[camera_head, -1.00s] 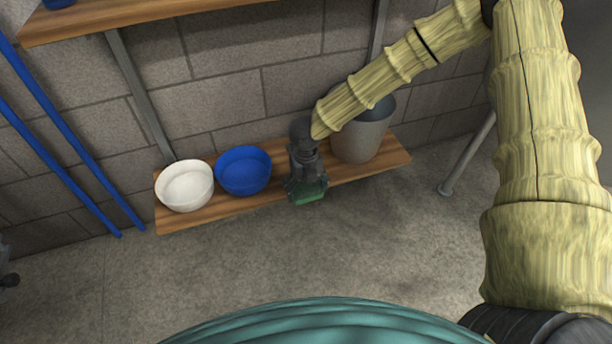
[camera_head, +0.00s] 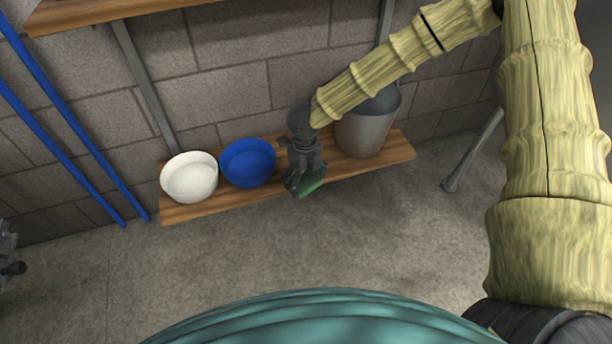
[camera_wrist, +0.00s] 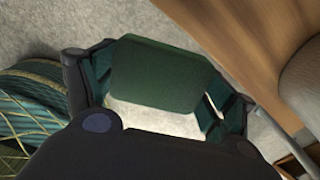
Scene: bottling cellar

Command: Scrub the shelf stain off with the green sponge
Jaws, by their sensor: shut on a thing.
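My gripper (camera_head: 303,184) is shut on the green sponge (camera_head: 312,186), which hangs tilted between the fingers at the front edge of the wooden shelf (camera_head: 208,209). The wrist view shows the sponge (camera_wrist: 160,75) spanning both fingers, with pale floor beyond it and the wooden shelf (camera_wrist: 248,35) to the right. I cannot tell whether the sponge touches the shelf. I see no stain on the visible shelf surface; part of the shelf is hidden behind my gripper and the containers.
A white bowl (camera_head: 190,180) and a blue bowl (camera_head: 248,163) stand on the shelf left of my gripper. A grey bucket (camera_head: 365,133) stands close on the right. Blue pipes (camera_head: 75,135) run down the wall at left. The floor (camera_head: 300,250) in front is clear.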

